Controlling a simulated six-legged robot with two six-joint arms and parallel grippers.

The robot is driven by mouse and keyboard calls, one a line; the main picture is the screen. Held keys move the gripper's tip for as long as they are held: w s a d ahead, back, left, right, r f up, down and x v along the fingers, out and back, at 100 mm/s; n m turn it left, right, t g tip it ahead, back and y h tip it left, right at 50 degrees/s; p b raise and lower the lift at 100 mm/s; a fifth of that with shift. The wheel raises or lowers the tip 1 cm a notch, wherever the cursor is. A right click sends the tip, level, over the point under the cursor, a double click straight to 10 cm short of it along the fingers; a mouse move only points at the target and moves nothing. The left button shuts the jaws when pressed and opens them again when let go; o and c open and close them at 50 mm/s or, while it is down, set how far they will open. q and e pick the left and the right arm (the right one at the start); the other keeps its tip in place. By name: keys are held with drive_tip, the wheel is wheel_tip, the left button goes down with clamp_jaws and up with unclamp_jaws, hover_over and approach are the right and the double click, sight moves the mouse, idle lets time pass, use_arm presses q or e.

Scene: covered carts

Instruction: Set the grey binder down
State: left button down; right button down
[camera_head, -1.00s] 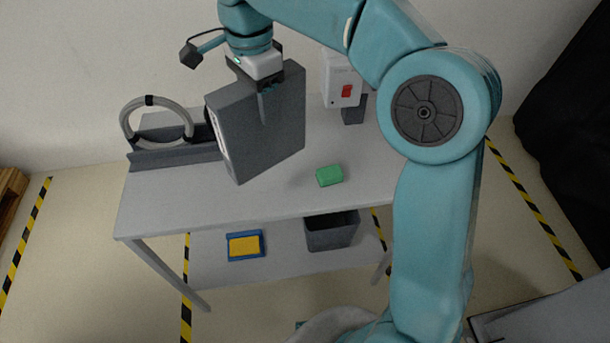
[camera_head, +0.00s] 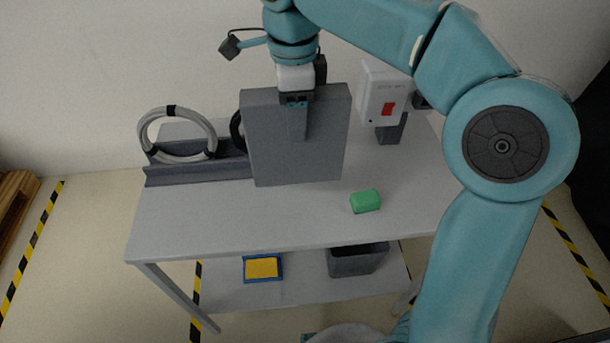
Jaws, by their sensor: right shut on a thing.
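The grey binder (camera_head: 270,140) is upright above the light grey table (camera_head: 190,220), its broad face toward me. My right gripper (camera_head: 298,125) is shut on the binder's top edge, with one finger showing on the near face. I cannot tell whether the binder's bottom edge touches the tabletop. My left gripper is not in view.
A grey ring (camera_head: 143,128) stands in a dark grey rack (camera_head: 195,174) left of the binder. A dark round thing (camera_head: 236,130) is partly hidden behind the binder. A green block (camera_head: 365,201) lies to the right. A white box with a red switch (camera_head: 388,108) stands behind.

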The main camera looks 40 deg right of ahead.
sight(297, 167)
wheel_tip(297, 167, down, 8)
drive_tip(key=shift+d+f+b, duration=0.1)
drive_tip(key=shift+b, duration=0.6)
drive_tip(key=shift+f, duration=0.25)
drive_tip(key=shift+w+f+b, duration=0.1)
drive_tip(key=shift+f+b, duration=0.25)
drive_tip(key=shift+f, duration=1.95)
drive_tip(key=shift+f, duration=0.15)
drive_tip(key=shift+c, duration=2.1)
unclamp_jaws()
